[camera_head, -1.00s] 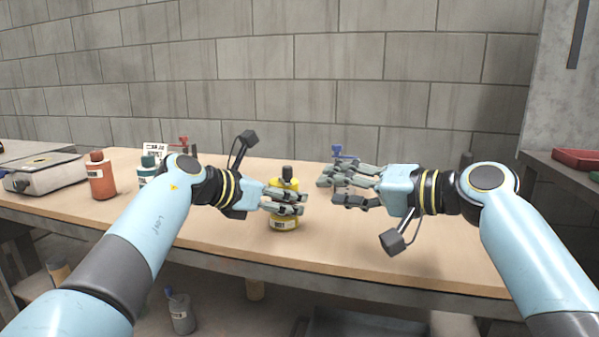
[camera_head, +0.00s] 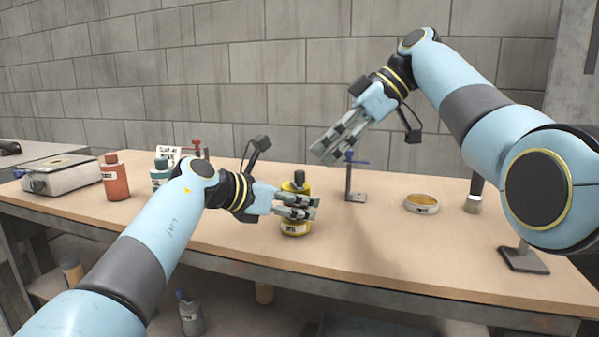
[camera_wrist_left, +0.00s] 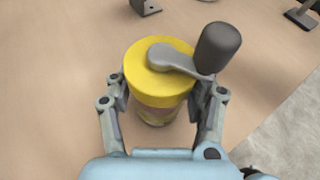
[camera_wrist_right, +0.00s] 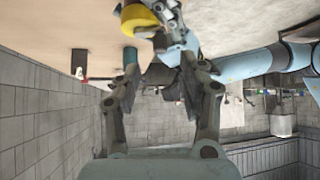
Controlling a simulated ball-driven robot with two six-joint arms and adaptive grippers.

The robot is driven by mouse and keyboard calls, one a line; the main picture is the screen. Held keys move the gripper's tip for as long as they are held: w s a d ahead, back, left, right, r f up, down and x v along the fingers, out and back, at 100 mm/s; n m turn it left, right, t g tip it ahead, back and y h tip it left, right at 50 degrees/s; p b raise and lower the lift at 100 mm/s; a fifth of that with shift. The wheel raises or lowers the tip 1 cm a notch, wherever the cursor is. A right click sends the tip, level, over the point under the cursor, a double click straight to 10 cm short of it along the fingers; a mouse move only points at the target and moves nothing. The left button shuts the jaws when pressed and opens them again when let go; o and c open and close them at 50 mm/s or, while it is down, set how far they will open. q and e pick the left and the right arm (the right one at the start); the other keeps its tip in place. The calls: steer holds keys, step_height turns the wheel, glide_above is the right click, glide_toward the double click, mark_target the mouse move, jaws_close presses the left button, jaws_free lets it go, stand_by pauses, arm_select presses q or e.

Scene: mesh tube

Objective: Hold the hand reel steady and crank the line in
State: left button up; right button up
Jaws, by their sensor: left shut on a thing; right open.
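The hand reel (camera_head: 295,228) is a yellow spool standing upright on the bench, with a grey crank arm (camera_wrist_left: 168,58) and a dark knob (camera_wrist_left: 218,48) on its top. My left gripper (camera_head: 314,207) is shut around the reel's body from the left; its fingers flank both sides in the left wrist view (camera_wrist_left: 160,105). My right gripper (camera_head: 318,152) is open and empty, raised above the bench behind the reel and pointing down-left. The reel also shows at the top of the right wrist view (camera_wrist_right: 138,18). The line itself cannot be made out.
A red bottle (camera_head: 116,182) and a teal bottle (camera_head: 160,175) stand left of my left arm. A blue-topped clamp stand (camera_head: 356,185) is behind the reel. A round tin (camera_head: 422,204) and a brush (camera_head: 474,199) stand to the right. The front middle of the bench (camera_head: 370,250) is clear.

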mark_target(301, 170)
steer(key=x, duration=0.7)
steer(key=shift+f, duration=0.1)
jaws_close()
